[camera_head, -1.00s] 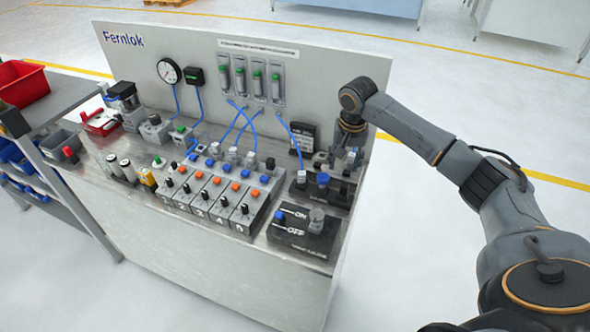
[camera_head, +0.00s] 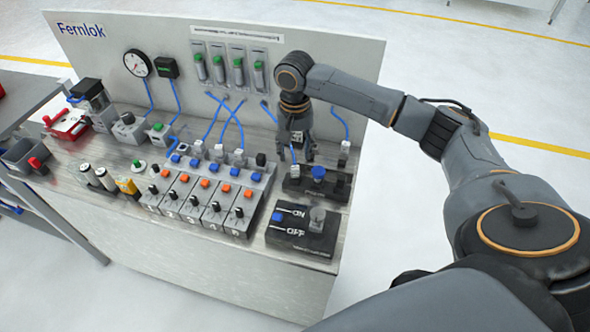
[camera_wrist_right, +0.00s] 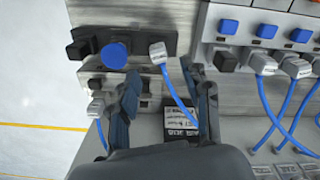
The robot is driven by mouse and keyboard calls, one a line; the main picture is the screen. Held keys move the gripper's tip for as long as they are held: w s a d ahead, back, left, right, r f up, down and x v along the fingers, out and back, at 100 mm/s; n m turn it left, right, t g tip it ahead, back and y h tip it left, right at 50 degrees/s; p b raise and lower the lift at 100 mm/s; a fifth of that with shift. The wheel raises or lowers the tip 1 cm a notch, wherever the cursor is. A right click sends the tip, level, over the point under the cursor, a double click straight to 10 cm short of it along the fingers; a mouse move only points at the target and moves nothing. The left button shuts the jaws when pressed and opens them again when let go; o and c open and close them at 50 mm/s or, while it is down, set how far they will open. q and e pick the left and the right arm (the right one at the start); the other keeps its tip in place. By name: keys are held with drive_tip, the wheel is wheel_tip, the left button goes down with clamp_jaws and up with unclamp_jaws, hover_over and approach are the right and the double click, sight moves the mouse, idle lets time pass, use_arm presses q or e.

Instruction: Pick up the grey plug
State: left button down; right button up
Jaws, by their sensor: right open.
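Several grey plugs on blue cables show, so I cannot be sure which one is meant. One grey plug (camera_wrist_right: 158,52) sits at the end of a black block in the right wrist view, its blue cable running back between my fingers. In the head view this plug (camera_head: 294,171) is just below my right gripper (camera_head: 298,152). In the wrist view the right gripper (camera_wrist_right: 160,78) is open, one finger on each side of the cable, with the plug just beyond the fingertips. Another grey plug (camera_head: 344,147) stands to the right of the gripper. My left gripper is not in view.
A row of grey plugs (camera_head: 218,152) stands left of the gripper behind numbered switch modules (camera_head: 205,195). A blue knob (camera_head: 318,173) is close by on the black block. An ON/OFF box (camera_head: 300,232) lies in front. The upright back panel (camera_head: 330,60) stands behind.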

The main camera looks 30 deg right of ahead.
sight(296, 167)
drive_tip(key=shift+w+f, duration=0.1)
drive_tip(key=shift+f, duration=0.25)
drive_tip(key=shift+f+p, duration=0.35)
drive_tip(key=f, duration=0.1)
drive_tip(key=f+p, duration=0.1)
drive_tip(key=f, duration=0.1)
drive_tip(key=shift+s+f, duration=0.15)
drive_tip(key=shift+s, duration=0.25)
drive_tip(key=shift+w+f, duration=0.15)
drive_tip(key=shift+f, duration=0.3)
clamp_jaws()
